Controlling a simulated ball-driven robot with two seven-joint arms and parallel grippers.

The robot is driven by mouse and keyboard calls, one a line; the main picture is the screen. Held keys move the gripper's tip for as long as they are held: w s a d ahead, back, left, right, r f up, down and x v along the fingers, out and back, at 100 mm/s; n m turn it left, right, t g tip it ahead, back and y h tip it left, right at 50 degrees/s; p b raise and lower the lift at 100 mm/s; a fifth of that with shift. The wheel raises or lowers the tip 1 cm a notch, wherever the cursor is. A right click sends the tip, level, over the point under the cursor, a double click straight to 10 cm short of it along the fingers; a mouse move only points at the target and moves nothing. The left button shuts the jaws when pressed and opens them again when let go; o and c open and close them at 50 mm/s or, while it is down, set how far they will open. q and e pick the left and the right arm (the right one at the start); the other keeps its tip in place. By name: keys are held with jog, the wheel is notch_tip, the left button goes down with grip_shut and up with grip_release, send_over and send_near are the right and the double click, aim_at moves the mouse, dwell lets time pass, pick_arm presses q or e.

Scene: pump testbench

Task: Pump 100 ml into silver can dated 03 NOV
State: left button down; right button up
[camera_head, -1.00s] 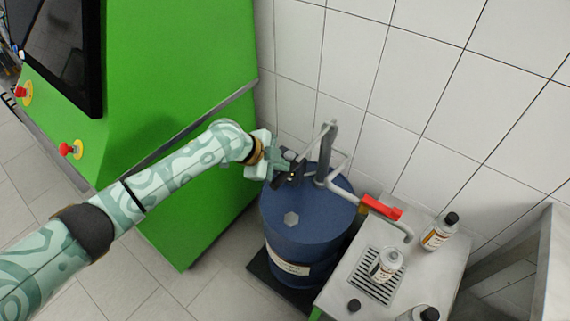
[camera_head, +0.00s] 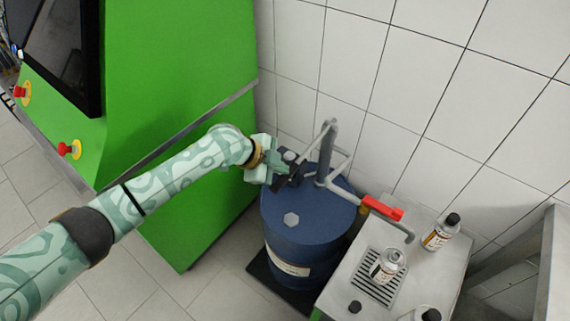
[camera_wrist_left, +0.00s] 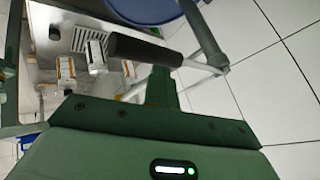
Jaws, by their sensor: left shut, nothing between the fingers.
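My left gripper (camera_head: 285,172) is shut with nothing between its fingers. It is at the black grip of the pump's crank handle, above the blue drum (camera_head: 300,240). The black grip (camera_wrist_left: 150,48) lies just beyond the fingers in the left wrist view. The grey pump (camera_head: 330,145) stands on the drum, and its pipe has a red valve lever (camera_head: 382,208) and a downturned spout (camera_head: 409,236). An uncapped silver can (camera_head: 386,267) stands upright on the grate near the spout. Its date is too small to read. My right gripper is out of view.
A metal side table (camera_head: 335,292) holds the drain grate (camera_head: 370,289), a loose black cap (camera_head: 355,306), a capped can (camera_head: 438,234) at the back and another at the front edge. A green machine (camera_head: 190,80) stands left; a tiled wall is behind.

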aim_at(279, 182)
pick_arm(q)
jog(key=shift+s+a+f+b, duration=0.15)
jog(key=shift+f+b, duration=0.7)
jog(key=shift+f, duration=0.5)
jog(key=shift+s+a+f+b, duration=0.1)
jog(key=shift+f+b, duration=0.7)
jog(key=shift+f, duration=0.55)
dwell(1.7)
dwell(0.5)
jog(key=shift+w+d+r+p, duration=0.1)
jog(key=shift+w+r+p, duration=0.05)
jog(key=shift+r+p, duration=1.05)
jog(key=shift+w+d+r+p, duration=0.1)
jog(key=shift+r+p, duration=0.65)
jog(key=shift+r, duration=0.9)
jog(key=shift+w+d+r+p, duration=0.1)
jog(key=shift+w+r+p, duration=0.05)
jog(key=shift+r+p, duration=1.55)
jog(key=shift+r, duration=0.65)
jog(key=shift+w, duration=0.1)
jog(key=r+p, duration=0.3)
jog(key=r, duration=0.2)
jog(key=shift+w+d+p, duration=0.15)
jog(key=shift+d+p, duration=0.05)
jog(key=shift+p, duration=0.2)
